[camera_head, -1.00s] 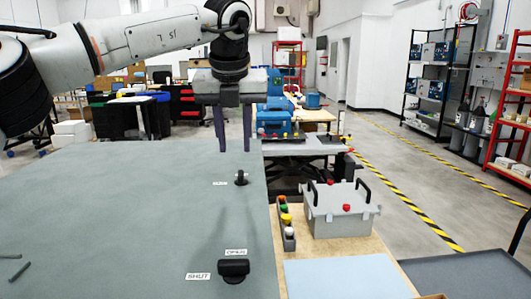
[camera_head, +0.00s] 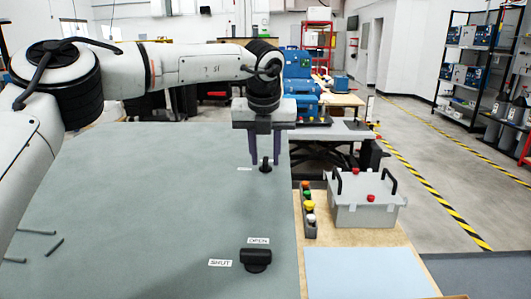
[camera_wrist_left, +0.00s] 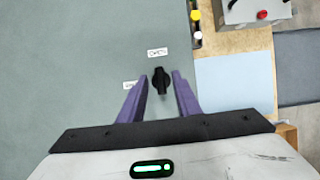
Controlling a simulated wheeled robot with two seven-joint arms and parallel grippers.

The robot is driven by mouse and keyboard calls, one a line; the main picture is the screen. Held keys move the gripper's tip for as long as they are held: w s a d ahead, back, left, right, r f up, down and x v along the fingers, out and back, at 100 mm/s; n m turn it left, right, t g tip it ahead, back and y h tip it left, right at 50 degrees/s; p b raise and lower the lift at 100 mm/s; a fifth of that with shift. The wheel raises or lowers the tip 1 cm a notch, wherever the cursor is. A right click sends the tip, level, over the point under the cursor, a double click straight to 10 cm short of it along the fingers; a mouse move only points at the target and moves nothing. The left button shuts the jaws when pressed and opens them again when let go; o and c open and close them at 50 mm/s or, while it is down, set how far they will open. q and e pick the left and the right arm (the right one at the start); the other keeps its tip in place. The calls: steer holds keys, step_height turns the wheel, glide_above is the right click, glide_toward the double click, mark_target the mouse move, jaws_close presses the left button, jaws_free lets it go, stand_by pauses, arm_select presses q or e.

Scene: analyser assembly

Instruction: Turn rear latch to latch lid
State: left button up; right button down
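The rear latch (camera_head: 265,166) is a small black knob on the far part of the grey-green lid (camera_head: 180,200). In the left wrist view the rear latch (camera_wrist_left: 161,80) has its handle pointing toward the OPEN label (camera_wrist_left: 157,52). Another label (camera_wrist_left: 130,85) lies left of it, partly hidden by a finger. My left gripper (camera_head: 266,162) is open, with a purple finger on either side of the latch in both views; contact is not visible. The front latch (camera_head: 256,261) lies crosswise, toward its SHUT label (camera_head: 220,263). My right gripper is not in view.
A grey box (camera_head: 365,210) with black handles stands right of the lid, beside a strip of coloured buttons (camera_head: 309,210). A pale blue mat (camera_head: 365,273) lies in front of the box. Small dark rods (camera_head: 37,232) lie on the lid's left. The lid's middle is clear.

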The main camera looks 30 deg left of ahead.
arm_select(q)
jaws_close()
